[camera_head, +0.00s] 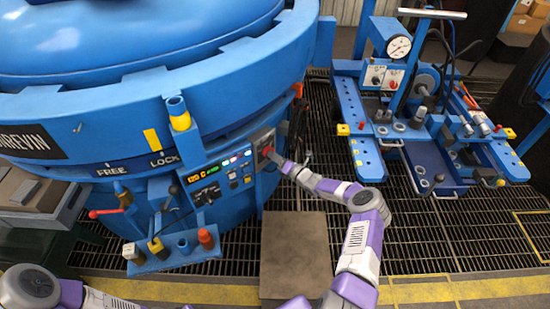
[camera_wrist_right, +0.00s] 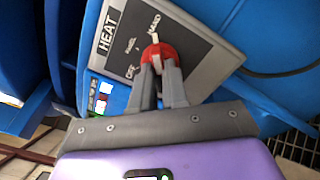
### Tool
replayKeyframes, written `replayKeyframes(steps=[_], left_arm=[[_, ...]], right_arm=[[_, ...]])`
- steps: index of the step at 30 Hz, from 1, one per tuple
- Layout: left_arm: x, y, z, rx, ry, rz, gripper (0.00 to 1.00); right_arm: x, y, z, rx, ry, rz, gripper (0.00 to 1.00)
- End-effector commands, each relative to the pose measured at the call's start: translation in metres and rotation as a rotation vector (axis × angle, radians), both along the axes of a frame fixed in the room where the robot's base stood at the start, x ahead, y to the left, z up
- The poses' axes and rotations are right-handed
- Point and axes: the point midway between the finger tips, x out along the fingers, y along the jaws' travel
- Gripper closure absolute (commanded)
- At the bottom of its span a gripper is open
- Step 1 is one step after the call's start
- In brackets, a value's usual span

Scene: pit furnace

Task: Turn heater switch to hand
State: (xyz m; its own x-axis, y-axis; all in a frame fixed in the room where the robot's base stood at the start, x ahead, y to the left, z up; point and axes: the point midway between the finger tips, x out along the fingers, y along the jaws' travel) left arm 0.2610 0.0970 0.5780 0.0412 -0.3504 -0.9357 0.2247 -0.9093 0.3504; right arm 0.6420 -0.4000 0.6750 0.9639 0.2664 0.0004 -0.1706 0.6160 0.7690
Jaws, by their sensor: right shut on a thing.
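The heater switch is a red knob (camera_wrist_right: 158,50) with a white pointer mark, on a dark plate (camera_wrist_right: 122,50) lettered HEAT, OFF, PANEL and HAND. In the wrist view the white mark points up toward the word HAND. My right gripper (camera_wrist_right: 158,75) is shut on the knob, with a grey finger on each side; the fingers hide its lower part. In the head view the red knob (camera_head: 267,151) shows on the blue furnace's side, with my right gripper (camera_head: 276,158) against it. Part of my left arm shows at the lower left; its gripper is out of view.
Left of the switch is a control panel (camera_head: 218,172) with lit displays. Below it a blue shelf (camera_head: 175,260) juts out with several fittings. A brown block (camera_head: 293,250) stands on the grating under my right arm. A blue wheeled rig (camera_head: 430,140) stands at the right.

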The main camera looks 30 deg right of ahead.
Motion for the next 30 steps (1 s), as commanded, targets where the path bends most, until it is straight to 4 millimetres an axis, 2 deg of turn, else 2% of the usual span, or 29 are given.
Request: replayKeyframes(steps=[13,14,18,19,26,30], left_arm=[[0.0000,0.0000,-0.0003,0.000,0.000,0.000,0.57],[0.0000,0.0000,-0.0003,0.000,0.000,0.000,0.57],[0.0000,0.0000,-0.0003,0.000,0.000,0.000,0.57],[0.0000,0.0000,-0.0003,0.000,0.000,0.000,0.57],[0.0000,-0.0001,-0.0002,0.000,0.000,0.000,0.57],[0.0000,0.0000,0.0044,0.000,0.000,0.000,0.57]], right_arm=[[-0.0009,0.0012,-0.0022,0.012,0.008,0.002,1.00],[-0.0009,0.0012,-0.0024,0.012,0.008,0.002,0.85],[-0.0006,0.0011,-0.0018,0.012,0.006,0.002,0.63],[-0.0006,0.0010,-0.0016,0.012,0.006,0.002,0.61],[-0.0004,0.0004,-0.0007,0.010,0.005,0.001,0.61],[-0.0086,-0.0031,0.0001,0.011,0.006,-0.001,0.61]])
